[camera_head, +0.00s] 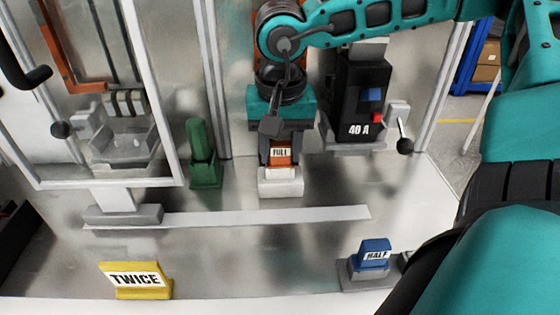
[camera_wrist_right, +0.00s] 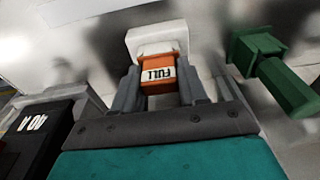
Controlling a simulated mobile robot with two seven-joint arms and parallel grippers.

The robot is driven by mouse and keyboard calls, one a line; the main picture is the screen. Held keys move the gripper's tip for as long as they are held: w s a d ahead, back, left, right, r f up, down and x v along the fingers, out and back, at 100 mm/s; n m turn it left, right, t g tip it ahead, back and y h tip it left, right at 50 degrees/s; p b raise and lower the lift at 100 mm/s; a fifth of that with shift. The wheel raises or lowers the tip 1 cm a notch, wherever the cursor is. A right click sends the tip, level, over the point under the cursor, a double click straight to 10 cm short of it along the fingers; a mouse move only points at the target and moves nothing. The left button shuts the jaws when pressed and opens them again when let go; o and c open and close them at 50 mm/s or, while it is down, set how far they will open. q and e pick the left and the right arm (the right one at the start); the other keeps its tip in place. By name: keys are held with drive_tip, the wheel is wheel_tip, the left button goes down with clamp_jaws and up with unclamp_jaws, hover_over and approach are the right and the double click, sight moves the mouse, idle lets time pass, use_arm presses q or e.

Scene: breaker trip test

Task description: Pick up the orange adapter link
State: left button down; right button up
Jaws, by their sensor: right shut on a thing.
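The orange adapter link (camera_head: 281,156), labelled FULL, is at a white-grey holder (camera_head: 280,186) near the middle of the bench. My right gripper (camera_head: 280,160) comes down over it from behind, with one finger on each side. In the right wrist view the orange adapter link (camera_wrist_right: 158,73) sits between the fingers of my right gripper (camera_wrist_right: 160,88), which is shut on it. The white holder (camera_wrist_right: 155,35) lies just beyond the link, and I cannot tell whether the two still touch. My left gripper is not in view.
A green handled piece (camera_head: 205,155) stands left of the gripper. The black 40 A breaker (camera_head: 360,95) stands to the right. A blue HALF link (camera_head: 372,253) and a yellow TWICE block (camera_head: 136,281) are near the front. A framed clear panel (camera_head: 95,185) is at left.

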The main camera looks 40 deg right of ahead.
drive_tip(key=c, duration=0.5)
drive_tip(key=shift+r, duration=0.1)
